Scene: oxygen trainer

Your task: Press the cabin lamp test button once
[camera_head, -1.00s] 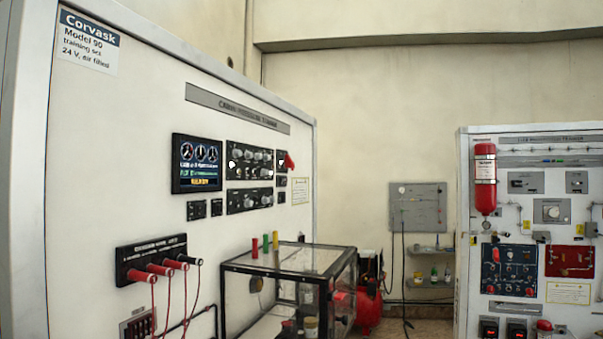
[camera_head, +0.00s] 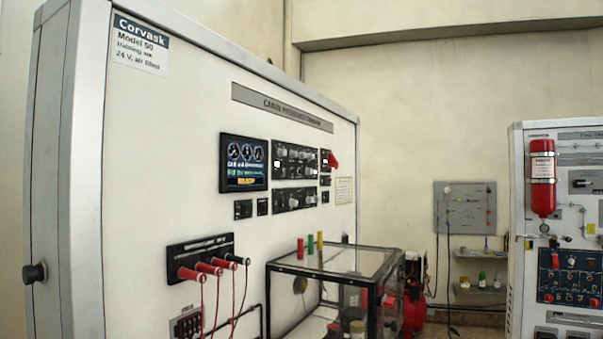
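A tall white trainer cabinet (camera_head: 160,200) fills the left of the head view, with a grey title strip reading something like "cabin pressure". On it are a dark screen (camera_head: 244,163), black knob panels (camera_head: 295,162) to its right, and a small black panel (camera_head: 326,160) with a red part (camera_head: 333,161). Small dark modules (camera_head: 243,209) sit below the screen. Their labels are too small to read, so I cannot tell which part is the cabin lamp test button. My gripper is not in view.
A black-framed clear case (camera_head: 335,262) stands in front of the cabinet. Red plugs (camera_head: 200,268) with hanging cables stick out of a black socket panel. A second panel with a red extinguisher (camera_head: 542,178) is at the right. A grey board (camera_head: 465,208) hangs on the back wall.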

